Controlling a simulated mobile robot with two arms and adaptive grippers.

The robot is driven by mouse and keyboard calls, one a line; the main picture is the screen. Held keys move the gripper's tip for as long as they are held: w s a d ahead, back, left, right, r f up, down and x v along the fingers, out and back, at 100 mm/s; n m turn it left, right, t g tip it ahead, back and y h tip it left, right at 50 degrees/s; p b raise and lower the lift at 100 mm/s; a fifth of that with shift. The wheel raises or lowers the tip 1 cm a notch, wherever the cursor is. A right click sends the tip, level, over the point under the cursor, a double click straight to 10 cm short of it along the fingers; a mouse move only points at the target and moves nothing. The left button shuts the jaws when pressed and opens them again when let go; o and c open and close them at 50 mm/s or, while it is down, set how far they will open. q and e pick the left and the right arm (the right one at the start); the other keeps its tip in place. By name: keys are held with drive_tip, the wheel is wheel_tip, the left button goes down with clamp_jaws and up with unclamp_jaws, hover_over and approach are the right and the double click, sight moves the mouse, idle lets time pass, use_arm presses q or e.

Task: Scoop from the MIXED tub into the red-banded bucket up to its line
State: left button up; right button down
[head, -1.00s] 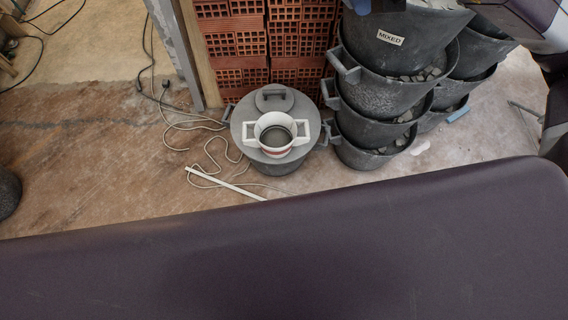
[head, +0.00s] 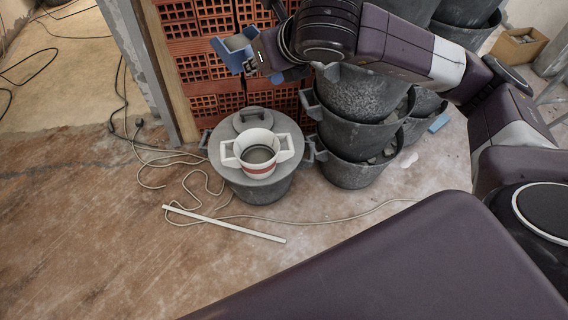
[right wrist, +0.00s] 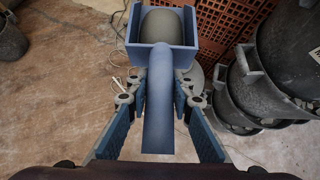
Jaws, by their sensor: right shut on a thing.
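My right gripper (head: 264,52) is shut on the handle of a blue scoop (head: 236,48). In the right wrist view the handle (right wrist: 158,115) lies between the two fingers, and a smooth grey mound (right wrist: 167,27) fills the scoop's pan. The white bucket with a red band (head: 240,164) stands upright on the grey lid of a larger pot. Its inside looks grey; I cannot make out a line or the level. In the head view the scoop is above and behind the bucket. The tub with a partly cut-off label (right wrist: 262,85) is at the right of the right wrist view. My left gripper is not in view.
The lidded grey pot (head: 262,188) stands on the floor before stacked red bricks (head: 196,62). Stacked dark tubs (head: 350,145) stand to its right. A loose cable (head: 190,188) and a white strip (head: 225,224) lie on the floor. The floor at left is mostly clear.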

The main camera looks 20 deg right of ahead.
use_arm(q)
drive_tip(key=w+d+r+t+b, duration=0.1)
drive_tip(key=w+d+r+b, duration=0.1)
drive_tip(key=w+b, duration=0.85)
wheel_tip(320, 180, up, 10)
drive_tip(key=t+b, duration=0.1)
drive_tip(key=b, duration=1.1)
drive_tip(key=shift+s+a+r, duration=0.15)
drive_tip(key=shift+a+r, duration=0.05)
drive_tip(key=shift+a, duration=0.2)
use_arm(e)
drive_tip(key=w+d+f, duration=0.2)
drive_tip(key=d+f, duration=0.1)
drive_tip(key=f, duration=1.1)
drive_tip(key=w+d+f+n+y, duration=0.1)
drive_tip(key=w+d+f, duration=0.1)
drive_tip(key=f, duration=1.3)
drive_tip(key=w+d+f+n, duration=0.1)
drive_tip(key=w+d+f, duration=0.2)
drive_tip(key=f, duration=1.2)
drive_tip(key=shift+d+g+y, duration=0.4)
drive_tip(key=shift+d, duration=0.1)
drive_tip(key=shift+f, duration=0.1)
